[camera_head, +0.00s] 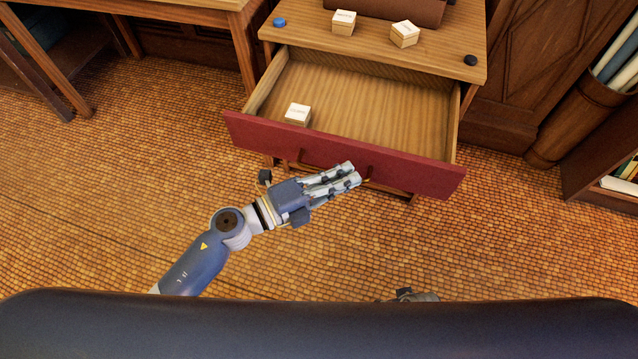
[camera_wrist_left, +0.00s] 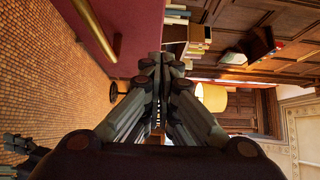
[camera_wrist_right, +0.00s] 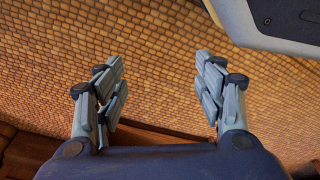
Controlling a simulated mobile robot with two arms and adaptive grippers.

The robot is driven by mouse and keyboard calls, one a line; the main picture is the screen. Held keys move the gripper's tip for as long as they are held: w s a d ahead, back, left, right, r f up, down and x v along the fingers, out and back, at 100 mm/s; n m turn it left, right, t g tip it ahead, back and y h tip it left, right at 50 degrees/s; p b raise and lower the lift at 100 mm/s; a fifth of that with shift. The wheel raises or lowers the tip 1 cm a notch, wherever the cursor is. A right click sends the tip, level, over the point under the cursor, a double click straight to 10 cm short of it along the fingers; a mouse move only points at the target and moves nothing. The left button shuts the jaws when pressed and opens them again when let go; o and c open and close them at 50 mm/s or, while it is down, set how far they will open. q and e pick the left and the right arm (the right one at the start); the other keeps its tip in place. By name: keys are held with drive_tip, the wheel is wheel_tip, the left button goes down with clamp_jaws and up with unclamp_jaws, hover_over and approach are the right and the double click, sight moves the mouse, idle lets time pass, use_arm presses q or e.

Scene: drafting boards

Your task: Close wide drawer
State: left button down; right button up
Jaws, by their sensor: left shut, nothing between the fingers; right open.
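The wide drawer (camera_head: 355,150) is pulled out of the small wooden cabinet, its red front facing me. A small white-topped block (camera_head: 297,114) lies inside it near the front left. My left gripper (camera_head: 352,176) is shut and empty, just in front of the red front near its middle; I cannot tell whether it touches. In the left wrist view its fingers (camera_wrist_left: 162,62) are together beside the red front (camera_wrist_left: 125,35) and a brass-coloured bar handle (camera_wrist_left: 95,28). My right gripper (camera_wrist_right: 160,85) is open and empty over the tiled floor; little of it shows in the head view.
The cabinet top (camera_head: 373,45) carries two white-topped blocks (camera_head: 344,22) (camera_head: 405,33), a blue round piece (camera_head: 279,22) and a black round piece (camera_head: 470,60). A desk stands at left, a bin of rolls (camera_head: 585,115) and a shelf at right. The floor in front is clear.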

sight(372, 151)
use_arm(q)
drive_tip(key=w, duration=0.2)
drive_tip(key=w+d, duration=0.1)
drive_tip(key=shift+w+b, duration=0.3)
drive_tip(key=shift+w, duration=0.1)
drive_tip(key=shift+d, duration=0.1)
use_arm(e)
drive_tip(key=shift+w+r, duration=0.3)
drive_tip(key=shift+r, duration=0.3)
use_arm(q)
drive_tip(key=shift+w, duration=0.1)
